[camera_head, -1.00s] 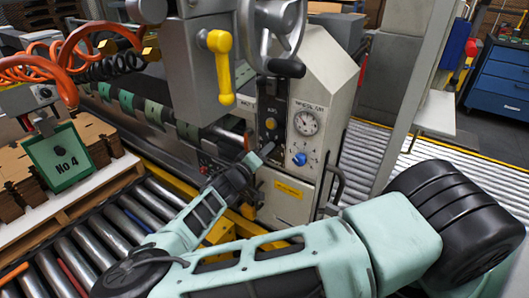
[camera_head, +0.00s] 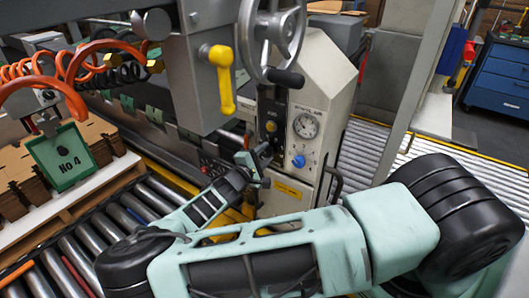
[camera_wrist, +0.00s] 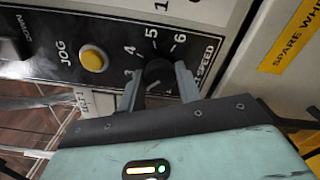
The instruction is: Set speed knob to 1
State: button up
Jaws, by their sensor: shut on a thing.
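The black speed knob (camera_wrist: 159,75) is on a dark panel in the wrist view, beside the word SPEED. The numbers 3, 4, 5 and 6 show around its far side; the lower part of the dial is hidden by my gripper. My gripper (camera_wrist: 158,72) has one finger on each side of the knob and is shut on it. A short pale mark shows on the knob, but I cannot tell which number it points to. In the head view my gripper (camera_head: 259,163) is at the machine's front panel and hides the knob.
A yellow JOG button (camera_wrist: 93,60) is left of the knob. A gauge (camera_head: 306,125) and a blue knob (camera_head: 299,160) are on the cabinet close to my gripper. A handwheel (camera_head: 272,35) and a yellow lever (camera_head: 221,78) hang above.

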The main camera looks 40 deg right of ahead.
jog(key=n+p, duration=0.2)
jog(key=n, duration=0.5)
jog(key=n+p, duration=0.1)
jog(key=n, duration=0.5)
jog(key=shift+f+n, duration=0.1)
jog(key=shift+n, duration=0.3)
dwell(0.3)
jog(key=o, duration=1)
jog(key=shift+a, duration=0.1)
jog(key=b+v, duration=0.3)
jog(key=v, duration=1.4)
jog(key=shift+a, duration=0.15)
jog(key=shift+s, duration=0.1)
